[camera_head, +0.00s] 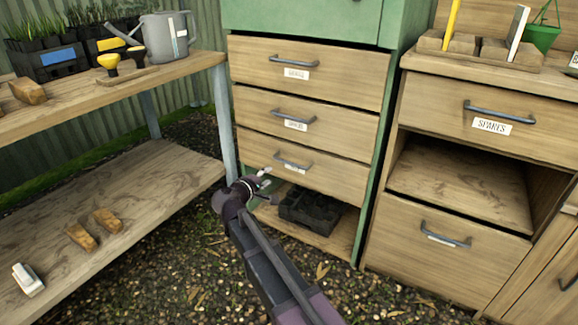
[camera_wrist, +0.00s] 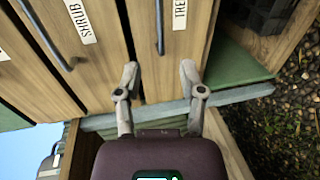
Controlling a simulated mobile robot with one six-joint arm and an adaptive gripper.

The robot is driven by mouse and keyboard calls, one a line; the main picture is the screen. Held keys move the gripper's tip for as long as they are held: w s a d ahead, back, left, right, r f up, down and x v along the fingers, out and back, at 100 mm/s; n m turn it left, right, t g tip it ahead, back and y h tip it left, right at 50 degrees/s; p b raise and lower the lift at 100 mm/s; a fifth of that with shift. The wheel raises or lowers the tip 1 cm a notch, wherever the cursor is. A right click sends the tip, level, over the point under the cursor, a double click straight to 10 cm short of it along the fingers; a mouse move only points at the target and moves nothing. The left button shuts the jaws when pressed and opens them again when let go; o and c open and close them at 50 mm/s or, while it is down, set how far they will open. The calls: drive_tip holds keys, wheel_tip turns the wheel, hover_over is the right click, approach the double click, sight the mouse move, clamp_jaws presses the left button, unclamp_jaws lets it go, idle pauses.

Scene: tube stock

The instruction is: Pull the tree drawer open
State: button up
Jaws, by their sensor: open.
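The tree drawer (camera_head: 318,175) is the lowest of three wooden drawers in the green cabinet and looks closed. In the wrist view its front (camera_wrist: 190,45) carries a label reading TREE, partly cut off by the top edge. Its dark bar handle (camera_head: 292,162) also shows in the wrist view (camera_wrist: 160,25), lined up with the gap between my fingers. My gripper (camera_head: 264,177) is just left of and below that handle, apart from it. In the wrist view my gripper (camera_wrist: 160,75) is open and empty, fingers spread before the drawer front.
The shrub drawer (camera_wrist: 92,60) is directly above. A black tray (camera_head: 310,210) sits on the open shelf below. A wooden bench (camera_head: 150,175) stands at left, and a wooden cabinet with the SPARES drawer (camera_head: 425,100) at right. Gravel floor lies in front.

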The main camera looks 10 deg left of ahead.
sight(289, 163)
drive_tip(key=b+x, duration=0.2)
drive_tip(key=x, duration=1.1)
drive_tip(key=shift+w+d+f+b, duration=0.1)
drive_tip(key=shift+w+d+b, duration=0.05)
drive_tip(key=shift+w+b, duration=0.2)
clamp_jaws()
